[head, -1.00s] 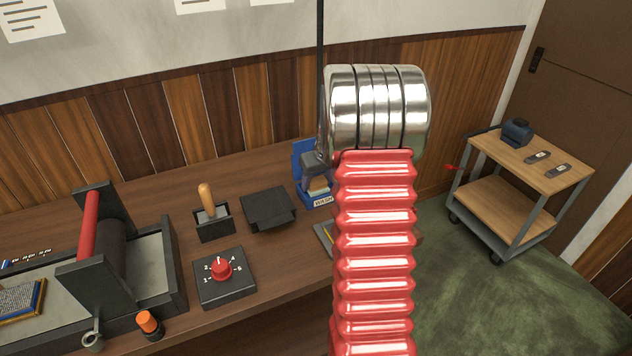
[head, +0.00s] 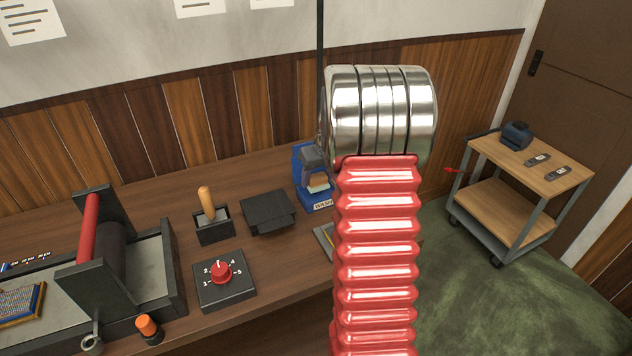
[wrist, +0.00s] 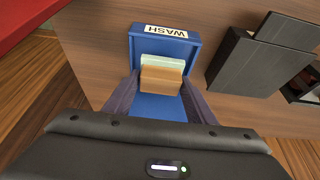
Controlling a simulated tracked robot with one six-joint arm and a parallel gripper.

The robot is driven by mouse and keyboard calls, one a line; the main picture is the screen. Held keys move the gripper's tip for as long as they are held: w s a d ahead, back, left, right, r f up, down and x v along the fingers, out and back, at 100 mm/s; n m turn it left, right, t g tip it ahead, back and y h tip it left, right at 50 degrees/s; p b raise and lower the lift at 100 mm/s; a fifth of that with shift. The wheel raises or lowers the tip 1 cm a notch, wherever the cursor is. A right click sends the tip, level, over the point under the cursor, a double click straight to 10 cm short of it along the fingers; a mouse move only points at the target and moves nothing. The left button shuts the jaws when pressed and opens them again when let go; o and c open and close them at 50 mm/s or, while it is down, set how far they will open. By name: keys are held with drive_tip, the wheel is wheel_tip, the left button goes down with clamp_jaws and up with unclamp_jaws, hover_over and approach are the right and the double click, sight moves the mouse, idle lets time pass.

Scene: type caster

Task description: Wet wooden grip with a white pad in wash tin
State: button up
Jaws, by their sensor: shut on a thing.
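The wash tin (head: 322,206) is blue with a tall back and a WASH label, and stands on the bench left of my red arm. In the wrist view the tin (wrist: 165,32) shows its label upside down. My gripper (wrist: 161,84) is shut on the wooden grip (wrist: 162,79), with its dark fingers on both sides. The white pad (wrist: 163,62) is on the grip's far side, toward the label. The grip also shows in the head view (head: 318,183), over or in the tin's mouth. I cannot tell whether the pad touches the tin's inside.
A black box (head: 267,211) stands just left of the tin. Further left are a holder with a wooden-handled tool (head: 207,205), a red dial (head: 221,271) and a roller press (head: 95,240). A cart (head: 530,165) stands at the right.

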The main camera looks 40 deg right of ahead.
sight(318, 176)
drive_tip(key=shift+r, duration=2.1)
drive_tip(key=shift+s, duration=0.15)
